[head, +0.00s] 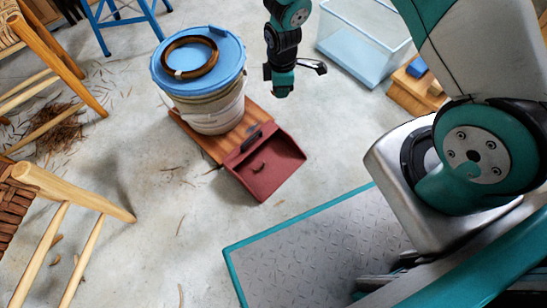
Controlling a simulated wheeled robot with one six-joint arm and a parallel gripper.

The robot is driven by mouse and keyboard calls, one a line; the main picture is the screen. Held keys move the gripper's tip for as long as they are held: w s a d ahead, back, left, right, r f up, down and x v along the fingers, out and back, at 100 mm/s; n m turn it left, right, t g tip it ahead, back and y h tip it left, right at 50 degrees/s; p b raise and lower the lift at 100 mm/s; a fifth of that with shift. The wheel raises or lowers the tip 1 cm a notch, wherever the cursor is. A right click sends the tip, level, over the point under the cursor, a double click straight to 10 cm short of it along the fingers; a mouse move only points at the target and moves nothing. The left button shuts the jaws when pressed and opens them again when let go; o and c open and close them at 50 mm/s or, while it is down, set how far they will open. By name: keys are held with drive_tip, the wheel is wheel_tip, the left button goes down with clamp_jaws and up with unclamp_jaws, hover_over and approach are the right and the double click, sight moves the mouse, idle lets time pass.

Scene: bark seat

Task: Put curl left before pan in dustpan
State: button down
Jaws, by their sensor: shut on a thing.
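The dark red dustpan (284,150) lies on the floor at the centre, its open edge toward the lower right. A small dark curl (259,168) lies inside it. My gripper (281,92) hangs at the top centre, above and beyond the dustpan, pointing down and apart from it. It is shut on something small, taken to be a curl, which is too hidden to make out. Several thin curls and shreds lie on the bare floor left of the pan.
A bucket (213,113) with a blue lid (168,81) and a brown coil (190,56) stands on a wooden board (200,141) behind the pan. A clear bin (350,62) is at upper right. Wooden chairs (85,198) stand left.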

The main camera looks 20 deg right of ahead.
sight(274, 157)
drive_tip(key=s+a+f+n+b, duration=0.1)
drive_tip(key=f+n+b, duration=0.3)
drive_tip(key=f, duration=0.5)
drive_tip(key=s+a+f+n+b, duration=0.1)
drive_tip(key=s+f+n+b, duration=0.1)
drive_tip(key=f, duration=0.8)
drive_tip(key=s+a+f+n+b, duration=0.1)
drive_tip(key=f+n+b, duration=0.4)
drive_tip(key=f, duration=0.5)
drive_tip(key=shift+s+a+f+n+b, duration=0.1)
drive_tip(key=shift+s+a+n+b, duration=0.2)
drive_tip(key=shift+a+b, duration=0.45)
drive_tip(key=shift+d, duration=0.2)
drive_tip(key=shift+f+b, duration=0.15)
drive_tip(key=shift+b, duration=0.15)
drive_tip(key=c, duration=1.1)
unclamp_jaws()
